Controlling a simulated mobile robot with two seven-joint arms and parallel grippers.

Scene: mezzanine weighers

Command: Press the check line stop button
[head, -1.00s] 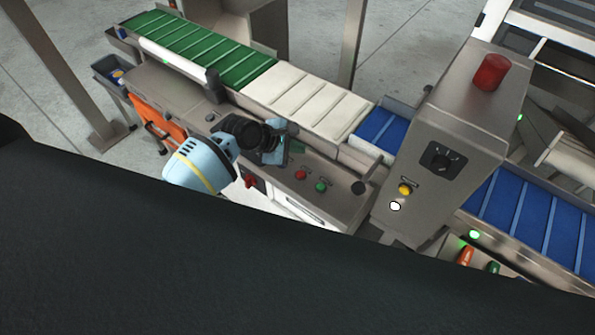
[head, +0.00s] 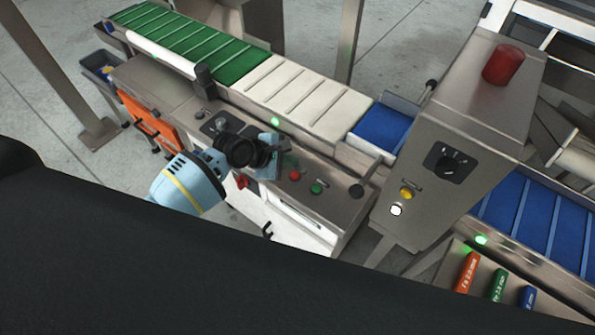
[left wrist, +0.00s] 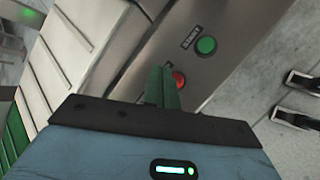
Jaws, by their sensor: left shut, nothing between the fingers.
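The red button (head: 295,175) and a green button (head: 316,188) sit side by side on the steel control panel (head: 338,205) beside the belts. My left gripper (head: 288,161) is shut and empty, with its green fingers just short of the red button in the head view. In the left wrist view the closed fingers (left wrist: 162,86) partly cover the red button (left wrist: 179,80), and the green button (left wrist: 207,45) shows clear beyond it. I cannot tell whether the fingertips touch the red button. My right gripper is out of view.
A tall steel cabinet (head: 460,125) with a red beacon (head: 503,65), black rotary switch, yellow button and white button stands right of the panel. Green (head: 190,45), white (head: 310,98) and blue belts run behind. A red switch (head: 241,182) is near my gripper.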

